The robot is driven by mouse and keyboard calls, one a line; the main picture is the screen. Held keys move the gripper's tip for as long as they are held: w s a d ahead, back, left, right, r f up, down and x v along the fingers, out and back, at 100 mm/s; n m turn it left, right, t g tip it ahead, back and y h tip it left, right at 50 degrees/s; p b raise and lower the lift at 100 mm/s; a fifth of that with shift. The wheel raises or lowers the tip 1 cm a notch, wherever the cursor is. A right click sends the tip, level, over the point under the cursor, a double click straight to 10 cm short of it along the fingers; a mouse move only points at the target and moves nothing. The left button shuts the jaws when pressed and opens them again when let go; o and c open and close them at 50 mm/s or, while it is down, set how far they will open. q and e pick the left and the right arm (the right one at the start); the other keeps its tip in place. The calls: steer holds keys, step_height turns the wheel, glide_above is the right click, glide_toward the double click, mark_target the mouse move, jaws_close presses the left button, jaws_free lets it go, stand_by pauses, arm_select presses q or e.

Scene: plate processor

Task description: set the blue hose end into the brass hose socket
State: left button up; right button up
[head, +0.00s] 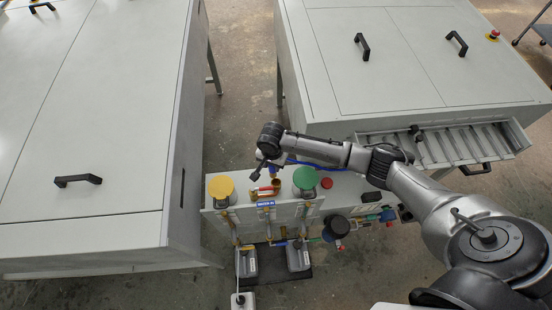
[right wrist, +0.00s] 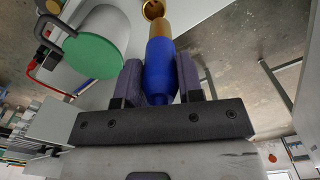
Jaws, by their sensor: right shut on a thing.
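My right gripper (right wrist: 160,78) is shut on the blue hose end (right wrist: 160,66), with one dark finger on each side of it. The hose end's brass tip (right wrist: 158,28) points up in the right wrist view. The brass hose socket (right wrist: 153,9) shows there just beyond the tip, its round opening partly visible. The tip's edge lies close to the socket in the picture; I cannot tell whether they touch. In the head view my right gripper (head: 260,167) is above the panel, near brass fittings (head: 276,183). The blue hose (head: 318,165) runs along my arm. My left gripper is not in view.
A green-topped cylinder (head: 306,178) stands close to the right of the fittings, and a yellow-topped one (head: 220,187) to their left. A red-handled part (head: 264,191) lies between them. Large grey cabinets (head: 90,120) flank the panel. A slatted tray (head: 450,145) is at right.

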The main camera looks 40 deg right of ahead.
steer(key=shift+s+d+f, duration=0.3)
steer(key=shift+s+f, duration=0.1)
steer(key=shift+s+d+f+m, duration=0.1)
steer(key=shift+d+f+m, duration=0.15)
steer(key=shift+f, duration=0.2)
steer(key=shift+a+f+b, duration=0.1)
steer(key=shift+f+b, duration=0.8)
steer(key=shift+b, duration=0.35)
steer(key=shift+f+b, duration=0.65)
steer(key=shift+b, duration=0.35)
steer(key=shift+f+b, duration=0.2)
steer(key=shift+b, duration=0.15)
steer(key=shift+r, duration=0.1)
steer(key=shift+a+p, duration=0.1)
steer(key=shift+p, duration=0.55)
